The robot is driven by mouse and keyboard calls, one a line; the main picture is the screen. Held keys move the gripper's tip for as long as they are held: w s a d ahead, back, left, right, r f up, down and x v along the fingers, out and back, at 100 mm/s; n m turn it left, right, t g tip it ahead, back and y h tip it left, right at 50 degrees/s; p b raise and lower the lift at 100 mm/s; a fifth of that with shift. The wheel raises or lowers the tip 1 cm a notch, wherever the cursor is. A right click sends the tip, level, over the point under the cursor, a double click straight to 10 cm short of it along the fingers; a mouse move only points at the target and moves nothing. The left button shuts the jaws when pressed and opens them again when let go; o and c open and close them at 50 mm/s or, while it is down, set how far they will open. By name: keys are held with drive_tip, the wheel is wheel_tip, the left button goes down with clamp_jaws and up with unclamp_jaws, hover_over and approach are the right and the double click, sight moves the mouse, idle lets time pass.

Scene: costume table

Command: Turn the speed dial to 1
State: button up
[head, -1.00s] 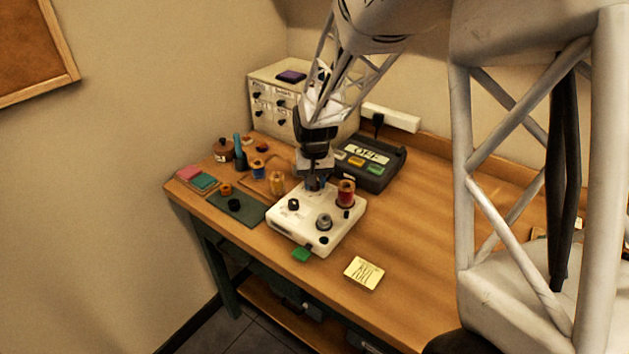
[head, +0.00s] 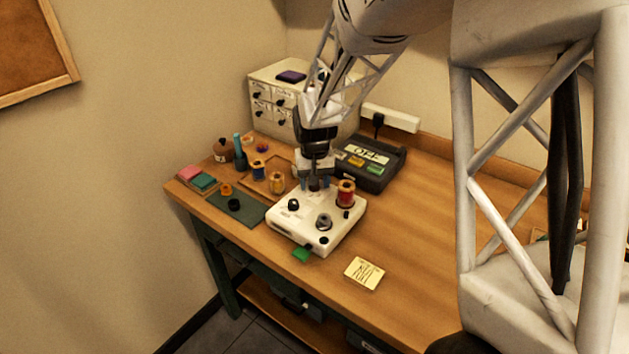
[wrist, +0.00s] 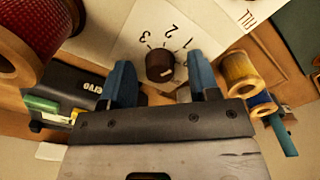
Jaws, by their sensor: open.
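The speed dial is a dark round knob (wrist: 160,66) on a white plate marked 3, 2 and 1 in the wrist view. It sits on the back part of the white machine (head: 290,226), where it shows small and dark in the head view (head: 314,185). My gripper (head: 315,183) points down over it. In the wrist view my gripper (wrist: 163,78) is open, with one blue finger on each side of the knob and visible gaps between. I cannot tell clearly which number the dial points to.
A red thread spool (head: 346,192) stands on the machine close to my gripper. A dark knob (head: 293,204) and a grey knob (head: 324,221) are in front. Yellow (head: 277,182) and blue (head: 258,169) spools stand left.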

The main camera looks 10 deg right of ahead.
drive_tip(key=shift+r, duration=3.9)
drive_tip(key=shift+s+d+r, duration=0.15)
drive_tip(key=shift+s+r, duration=0.2)
drive_tip(key=shift+s, duration=0.1)
drive_tip(key=s+d+r+t, duration=0.1)
drive_tip(key=s+d+r, duration=0.1)
drive_tip(key=s, duration=0.9)
drive_tip(key=s+d+r, duration=0.2)
drive_tip(key=s+r, duration=0.2)
drive_tip(key=s, duration=0.7)
drive_tip(key=s+d+r+t, duration=0.1)
drive_tip(key=s+d+r, duration=0.1)
drive_tip(key=s, duration=1)
drive_tip(key=shift+d+r+t, duration=0.3)
drive_tip(key=shift+r, duration=0.3)
